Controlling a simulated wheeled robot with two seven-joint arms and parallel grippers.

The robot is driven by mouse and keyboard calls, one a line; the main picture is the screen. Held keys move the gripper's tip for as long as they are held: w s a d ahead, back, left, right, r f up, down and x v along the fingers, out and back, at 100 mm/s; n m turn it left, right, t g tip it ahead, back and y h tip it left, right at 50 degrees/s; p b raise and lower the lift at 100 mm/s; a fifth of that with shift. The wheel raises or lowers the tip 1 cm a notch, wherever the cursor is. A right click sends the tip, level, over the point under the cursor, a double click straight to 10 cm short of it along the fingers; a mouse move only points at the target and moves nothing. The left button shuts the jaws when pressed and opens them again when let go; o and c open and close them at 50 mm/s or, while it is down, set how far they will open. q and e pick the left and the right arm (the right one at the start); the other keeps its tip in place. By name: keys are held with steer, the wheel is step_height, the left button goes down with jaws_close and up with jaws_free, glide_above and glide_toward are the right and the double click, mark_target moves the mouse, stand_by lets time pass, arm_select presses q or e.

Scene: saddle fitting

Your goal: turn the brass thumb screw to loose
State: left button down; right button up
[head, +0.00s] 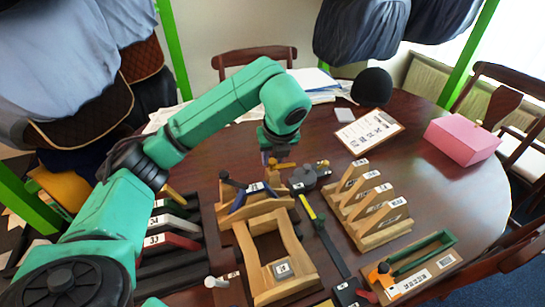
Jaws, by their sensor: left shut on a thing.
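My left gripper (272,158) reaches down at the middle of the table, behind the wooden saddle tree (243,244). It is shut on a small brass-coloured piece (285,165), which looks like the brass thumb screw; the fingers hide much of it. A dark blue two-armed gauge (236,184) with a white label lies on a wooden stand just left of and below the fingertips. A grey round tool (303,179) with a brass-coloured knob at its upper right sits just right of the gripper. How far the screw is turned cannot be told. My right gripper is not in view.
A slotted wooden rack (371,212) stands to the right, with a clipboard (369,132) behind it. A green-handled tool on a board (418,268) lies front right. A pink box (462,140) stands far right. A tray of dark and red bars (170,241) is at left.

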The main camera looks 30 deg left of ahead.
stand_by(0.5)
arm_select(q)
steer(key=c, duration=0.6)
jaws_free()
steer(key=p+v, duration=0.4)
steer(key=v, duration=1)
steer(key=shift+s+d+r+p, duration=0.1)
steer(key=shift+d+r+p, duration=0.15)
steer(key=shift+p, duration=0.1)
steer(key=shift+a, duration=0.1)
